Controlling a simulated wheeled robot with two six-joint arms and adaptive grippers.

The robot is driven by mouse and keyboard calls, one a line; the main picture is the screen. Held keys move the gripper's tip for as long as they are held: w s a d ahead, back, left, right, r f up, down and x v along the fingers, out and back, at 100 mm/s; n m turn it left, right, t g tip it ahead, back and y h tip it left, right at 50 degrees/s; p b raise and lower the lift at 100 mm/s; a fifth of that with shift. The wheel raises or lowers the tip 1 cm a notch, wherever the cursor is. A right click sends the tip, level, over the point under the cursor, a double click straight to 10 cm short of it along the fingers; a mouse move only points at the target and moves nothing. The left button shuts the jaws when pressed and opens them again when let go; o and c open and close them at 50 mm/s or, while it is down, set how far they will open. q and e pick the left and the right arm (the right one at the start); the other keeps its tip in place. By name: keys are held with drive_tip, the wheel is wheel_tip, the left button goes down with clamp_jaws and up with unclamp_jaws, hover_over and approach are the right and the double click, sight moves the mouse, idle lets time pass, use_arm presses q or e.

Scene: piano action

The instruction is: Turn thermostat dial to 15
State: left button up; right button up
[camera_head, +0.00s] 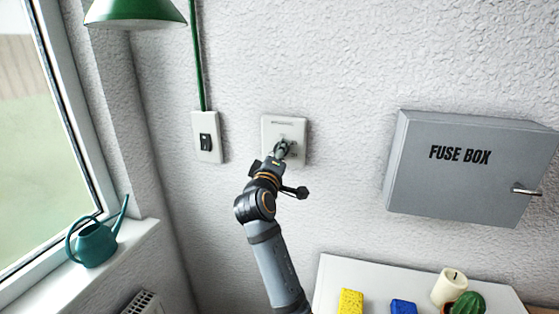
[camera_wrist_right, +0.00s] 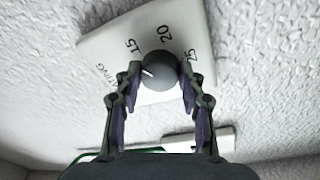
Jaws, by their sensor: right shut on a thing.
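The thermostat (camera_head: 272,131) is a white square plate on the wall, left of centre in the head view. Its grey round dial (camera_wrist_right: 160,72) sits in the middle of the wrist view, with the numbers 15, 20 and 25 printed around it. The white mark on the dial points left, a little below the 15. My right gripper (camera_wrist_right: 159,80) is shut on the dial, one finger on each side. In the head view the right gripper (camera_head: 281,150) covers the dial. My left gripper is not in view.
A grey fuse box (camera_head: 465,180) juts out at the right. A teal watering can (camera_head: 95,243) stands on the windowsill. A white surface (camera_head: 375,275) below holds small objects.

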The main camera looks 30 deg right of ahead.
drive_tip(key=shift+f, duration=0.1)
idle(0.3)
drive_tip(key=o, duration=1.2)
